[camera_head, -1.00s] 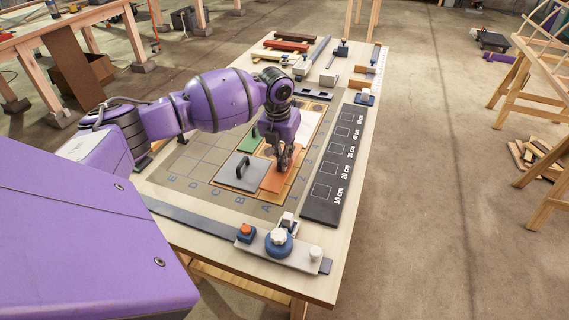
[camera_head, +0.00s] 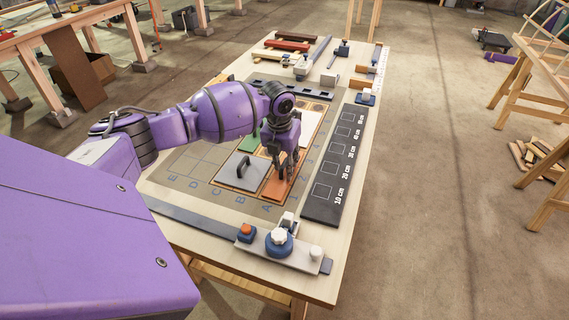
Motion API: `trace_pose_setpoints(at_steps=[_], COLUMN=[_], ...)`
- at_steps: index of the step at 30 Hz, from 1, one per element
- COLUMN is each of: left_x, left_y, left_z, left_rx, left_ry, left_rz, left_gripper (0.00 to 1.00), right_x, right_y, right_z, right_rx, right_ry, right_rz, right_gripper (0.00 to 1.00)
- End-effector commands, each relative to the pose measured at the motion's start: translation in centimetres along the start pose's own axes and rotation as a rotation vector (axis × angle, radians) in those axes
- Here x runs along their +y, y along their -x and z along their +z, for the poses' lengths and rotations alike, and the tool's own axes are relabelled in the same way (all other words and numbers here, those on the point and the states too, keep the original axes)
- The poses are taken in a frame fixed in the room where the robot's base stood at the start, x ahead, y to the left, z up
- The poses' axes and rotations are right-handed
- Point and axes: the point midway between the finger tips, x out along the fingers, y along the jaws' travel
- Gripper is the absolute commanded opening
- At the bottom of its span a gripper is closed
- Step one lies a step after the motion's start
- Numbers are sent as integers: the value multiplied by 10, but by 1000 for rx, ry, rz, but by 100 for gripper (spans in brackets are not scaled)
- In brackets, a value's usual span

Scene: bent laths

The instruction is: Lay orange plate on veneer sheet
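The orange plate (camera_head: 272,188) lies flat at the near right corner of the veneer sheet (camera_head: 226,191), a thin brown sheet on the table's grid mat. A grey plate with a dark handle (camera_head: 237,170) lies beside it on the left. A green plate (camera_head: 250,142) and a white plate (camera_head: 312,121) lie farther back on the sheet. My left gripper (camera_head: 284,174) points down over the orange plate, its fingers apart. The fingers hide the plate's middle and any handle there. My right gripper is not in view.
A dark board with marked squares (camera_head: 320,206) lies right of the sheet. A grey rail with a blue and white clamp (camera_head: 279,242) runs along the near edge. Clamps and bars (camera_head: 295,45) fill the table's far end. The mat's left part is bare.

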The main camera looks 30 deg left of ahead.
Motion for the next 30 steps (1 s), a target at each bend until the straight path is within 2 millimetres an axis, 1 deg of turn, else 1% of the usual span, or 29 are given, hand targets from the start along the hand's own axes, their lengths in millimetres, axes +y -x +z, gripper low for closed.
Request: trace_pose_setpoints(at_steps=[5, 8, 11, 15, 21, 25, 30], left_x=[0, 0, 0, 0, 0, 0, 0], left_y=[3, 12, 29, 60, 99, 115, 123], left_z=[1, 2, 2, 2, 1, 1, 0], left_rx=[-1, -3, -5, -5, -2, -1, 1], left_ry=[0, -1, 0, -1, -1, -1, 0], left_rz=[0, 0, 0, 1, 0, 0, 0], left_gripper=[28, 28, 28, 28, 28, 28, 28], right_x=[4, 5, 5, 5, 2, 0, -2], right_y=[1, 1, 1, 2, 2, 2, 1], right_z=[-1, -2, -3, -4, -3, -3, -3], right_rx=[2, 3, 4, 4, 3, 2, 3], right_ry=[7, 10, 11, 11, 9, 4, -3], right_rz=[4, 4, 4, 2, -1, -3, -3], right_gripper=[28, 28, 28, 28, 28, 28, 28])
